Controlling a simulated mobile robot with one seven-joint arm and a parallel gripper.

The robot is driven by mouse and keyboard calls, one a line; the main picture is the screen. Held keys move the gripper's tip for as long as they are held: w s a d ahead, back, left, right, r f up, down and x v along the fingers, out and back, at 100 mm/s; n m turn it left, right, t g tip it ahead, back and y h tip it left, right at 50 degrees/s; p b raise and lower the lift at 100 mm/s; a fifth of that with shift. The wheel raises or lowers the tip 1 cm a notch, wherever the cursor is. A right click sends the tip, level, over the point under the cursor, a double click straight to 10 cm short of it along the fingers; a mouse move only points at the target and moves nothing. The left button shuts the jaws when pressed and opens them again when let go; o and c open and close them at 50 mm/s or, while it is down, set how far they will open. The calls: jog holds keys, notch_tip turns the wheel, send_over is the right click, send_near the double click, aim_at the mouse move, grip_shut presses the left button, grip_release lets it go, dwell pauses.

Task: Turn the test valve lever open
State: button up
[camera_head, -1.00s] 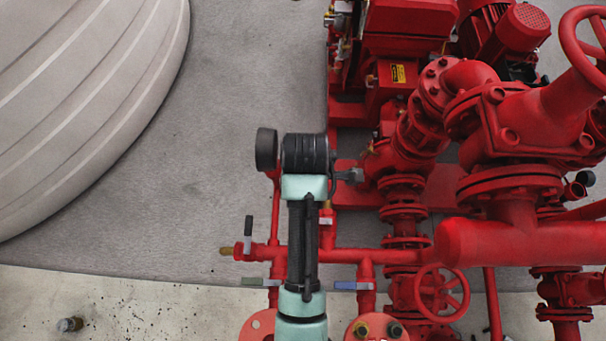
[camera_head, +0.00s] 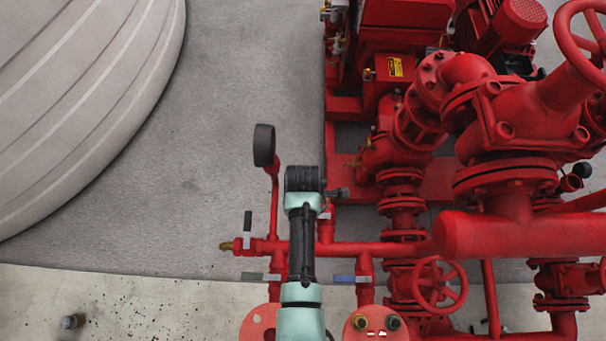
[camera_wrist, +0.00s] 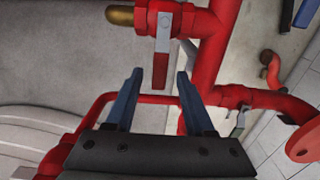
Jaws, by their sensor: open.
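A lever valve with a brass end (camera_wrist: 120,15) is at the top of the wrist view. Its lever (camera_wrist: 163,50) is flat, silver near the pivot and red toward its end, and it points toward my gripper. My gripper (camera_wrist: 160,72) is open, with its two blue fingers on either side of the lever's end in the picture. I see no contact, and the depth between them is unclear. In the head view the valve with the brass end (camera_head: 228,246) has an upright dark-handled lever (camera_head: 248,223). My fingers are hidden there behind my arm.
A red pipe (camera_head: 350,248) runs right from the valve. Levers with green (camera_head: 252,277) and blue (camera_head: 344,278) handles sit below it. A dark round gauge (camera_head: 264,145) stands on a thin pipe. Red pump pipework fills the right.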

grip_shut()
dwell(1.4)
